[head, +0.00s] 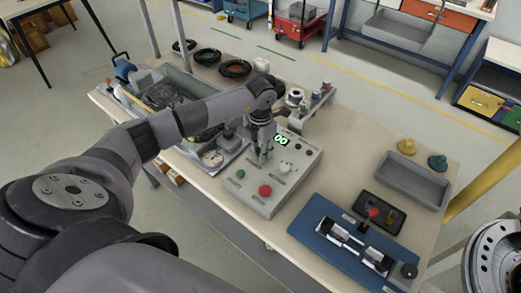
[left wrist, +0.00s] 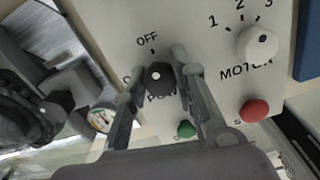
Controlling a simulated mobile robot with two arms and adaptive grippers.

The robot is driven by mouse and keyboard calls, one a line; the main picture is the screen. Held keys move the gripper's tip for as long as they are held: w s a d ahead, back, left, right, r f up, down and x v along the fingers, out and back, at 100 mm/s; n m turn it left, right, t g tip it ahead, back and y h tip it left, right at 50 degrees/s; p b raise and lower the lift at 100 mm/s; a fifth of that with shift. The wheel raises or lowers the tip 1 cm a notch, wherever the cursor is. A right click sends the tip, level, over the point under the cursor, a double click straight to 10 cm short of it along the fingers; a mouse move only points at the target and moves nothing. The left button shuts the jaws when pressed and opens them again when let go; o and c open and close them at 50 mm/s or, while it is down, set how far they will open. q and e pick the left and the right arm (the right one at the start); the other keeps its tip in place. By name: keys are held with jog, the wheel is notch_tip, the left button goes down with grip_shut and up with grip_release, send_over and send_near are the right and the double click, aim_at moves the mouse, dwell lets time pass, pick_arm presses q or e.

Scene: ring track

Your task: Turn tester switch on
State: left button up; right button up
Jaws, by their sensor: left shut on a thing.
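The tester (head: 258,198) is a light grey box on the workbench, with a lit green display (head: 281,140). In the left wrist view its black power knob (left wrist: 160,75) sits under the OFF mark, above the partly covered POWER label. My left gripper (head: 262,158) reaches down onto the tester panel. In the left wrist view its two fingers stand on either side of the knob and are shut on it. The knob's pointing direction is hard to tell, and the fingers cover nearby lettering. My right gripper is not in view.
The panel also has a white motor knob (left wrist: 258,42), a red button (left wrist: 254,110) and a green button (left wrist: 186,129) close to the fingers. A parts bin (head: 176,78) stands behind my left arm. A blue mat (head: 330,252) and a grey tray (head: 412,180) lie to the right.

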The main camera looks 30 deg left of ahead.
pick_arm(q)
grip_shut()
jog(key=n+b, duration=0.1)
jog(key=n, duration=0.2)
jog(key=shift+n, duration=0.4)
jog(key=n, duration=0.4)
jog(key=shift+n, duration=0.3)
jog(key=n, duration=0.4)
jog(key=shift+b, duration=0.3)
jog(key=shift+r+n, duration=0.1)
jog(key=shift+n, duration=2.7)
jog(key=o, duration=0.6)
grip_release()
